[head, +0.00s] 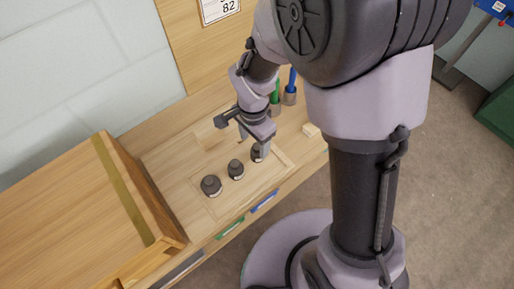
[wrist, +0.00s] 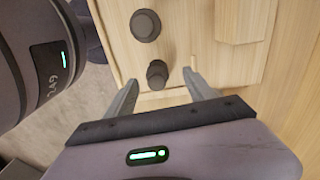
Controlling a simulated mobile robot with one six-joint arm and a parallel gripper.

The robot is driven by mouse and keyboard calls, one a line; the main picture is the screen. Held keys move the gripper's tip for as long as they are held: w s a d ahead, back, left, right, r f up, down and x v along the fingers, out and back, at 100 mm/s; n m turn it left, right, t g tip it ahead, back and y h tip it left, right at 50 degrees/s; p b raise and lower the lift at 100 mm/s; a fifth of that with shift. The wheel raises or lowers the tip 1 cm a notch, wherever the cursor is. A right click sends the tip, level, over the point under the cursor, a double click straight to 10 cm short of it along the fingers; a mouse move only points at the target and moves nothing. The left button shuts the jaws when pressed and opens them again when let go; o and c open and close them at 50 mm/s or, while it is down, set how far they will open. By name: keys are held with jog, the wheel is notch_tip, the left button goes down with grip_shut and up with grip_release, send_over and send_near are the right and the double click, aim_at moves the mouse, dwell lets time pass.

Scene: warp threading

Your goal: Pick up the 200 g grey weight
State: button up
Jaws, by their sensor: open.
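Three dark grey knobbed weights stand in a diagonal row on a light wood board: a larger left weight (head: 211,186), a middle weight (head: 236,170) and a right weight (head: 257,154). No mass marking is readable, so I cannot tell which is 200 g. My gripper (head: 254,143) is open at the right weight and partly covers it. In the wrist view, the open fingers of my gripper (wrist: 160,84) are either side of the smaller weight (wrist: 157,74), with gaps and nothing held. A larger weight (wrist: 146,25) stands beyond it.
A wooden box (head: 80,215) with a slanted top stands left. A green pen (head: 276,92) and a blue pen (head: 291,80) stand in holders behind my gripper. A small wood block (head: 311,131) lies right. Green (head: 231,227) and blue (head: 263,201) handles line the front edge.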

aim_at(257, 152)
jog(key=f+b, duration=0.1)
jog(key=f, duration=0.1)
jog(key=f+b, duration=0.1)
jog(key=f, duration=0.1)
jog(key=d+f+b, duration=0.1)
jog(key=f, duration=0.1)
jog(key=shift+r, duration=0.25)
jog(key=shift+c, duration=0.4)
grip_shut()
